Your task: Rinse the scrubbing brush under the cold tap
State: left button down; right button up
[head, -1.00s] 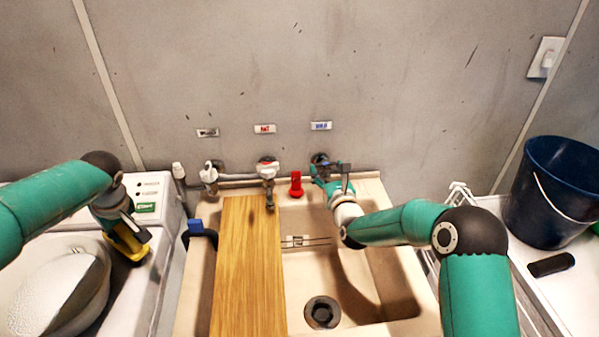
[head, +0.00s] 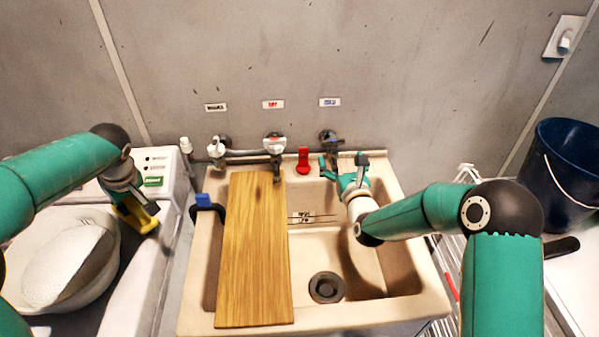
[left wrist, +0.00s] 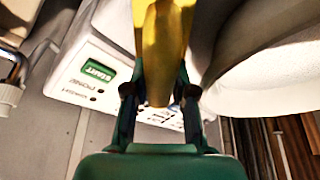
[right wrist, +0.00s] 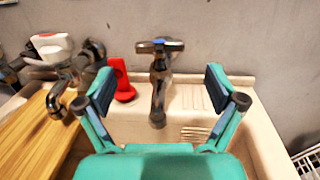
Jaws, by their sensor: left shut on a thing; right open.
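The scrubbing brush (head: 135,216) shows as a yellow piece in my left gripper (head: 146,208), over the edge between the white basin and the machine top. In the left wrist view the yellow piece (left wrist: 162,50) is between the shut fingers; I see no bristles. The cold tap (head: 329,142) is on the wall under the blue label, and its blue-marked handle tops the tap in the right wrist view (right wrist: 158,75). No water stream shows. My right gripper (head: 345,178) is open and empty in front of the tap, fingers apart to either side.
A wooden board (head: 255,250) covers the left part of the sink (head: 415,300); the drain side is clear. The hot tap (head: 275,145) and a red object (head: 303,160) are left of the cold tap. A dark blue bucket (head: 560,175) stands right.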

jog(key=s, duration=0.6)
jog(key=shift+s+d, duration=0.3)
jog(key=shift+s, duration=0.1)
